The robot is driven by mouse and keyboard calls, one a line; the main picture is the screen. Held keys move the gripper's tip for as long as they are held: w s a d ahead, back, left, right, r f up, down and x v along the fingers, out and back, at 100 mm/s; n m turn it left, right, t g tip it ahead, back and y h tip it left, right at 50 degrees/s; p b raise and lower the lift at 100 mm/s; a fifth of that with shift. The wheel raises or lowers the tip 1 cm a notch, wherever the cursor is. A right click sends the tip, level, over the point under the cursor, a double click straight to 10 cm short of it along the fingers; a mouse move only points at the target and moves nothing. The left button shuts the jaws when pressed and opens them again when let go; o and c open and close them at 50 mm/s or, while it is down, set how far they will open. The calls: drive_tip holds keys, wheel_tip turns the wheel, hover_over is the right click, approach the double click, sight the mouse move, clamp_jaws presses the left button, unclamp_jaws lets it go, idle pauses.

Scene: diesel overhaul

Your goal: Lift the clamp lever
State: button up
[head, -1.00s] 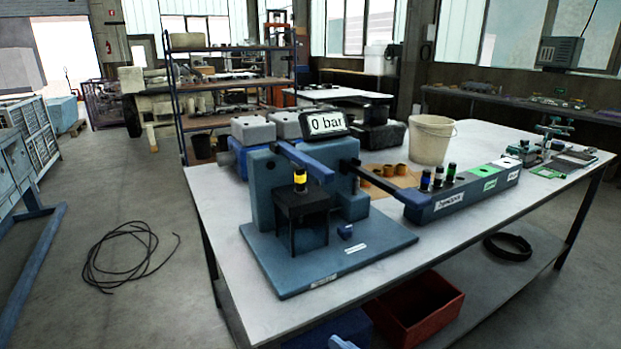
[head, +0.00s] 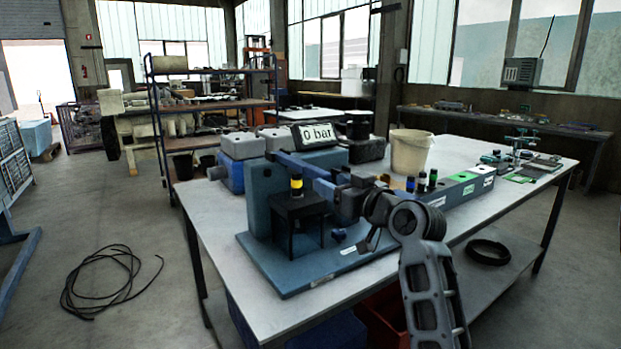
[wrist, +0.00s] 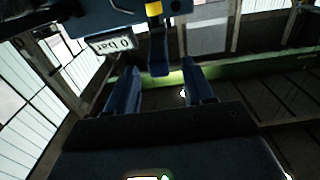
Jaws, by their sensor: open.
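The clamp lever, a blue bar (head: 298,164), runs along the top of the blue test fixture (head: 262,196) and slopes down to the right in the head view. A black cylinder with a yellow band (head: 296,184) stands upright below it on a small black stand (head: 297,213). My gripper (head: 325,183) is at the lever's right end, which it partly hides in the head view. In the wrist view its two blue fingers (wrist: 161,66) are spread, with the lever's end (wrist: 158,48) in line with the gap. I cannot tell whether the end lies between the fingertips.
A display reading 0 bar (head: 315,135) stands close behind the lever. A blue rack (head: 455,191) with several dark cylinders and a beige bucket (head: 410,153) are to the right on the white table (head: 205,205). A cable coil (head: 105,282) lies on the floor.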

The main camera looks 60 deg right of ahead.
sight(315, 173)
drive_tip(key=shift+w+d+r, duration=0.25)
drive_tip(key=shift+w+d, duration=0.15)
drive_tip(key=p+x, duration=0.2)
drive_tip(key=x, duration=0.5)
drive_tip(key=shift+f, duration=0.1)
drive_tip(key=shift+s, duration=0.1)
clamp_jaws()
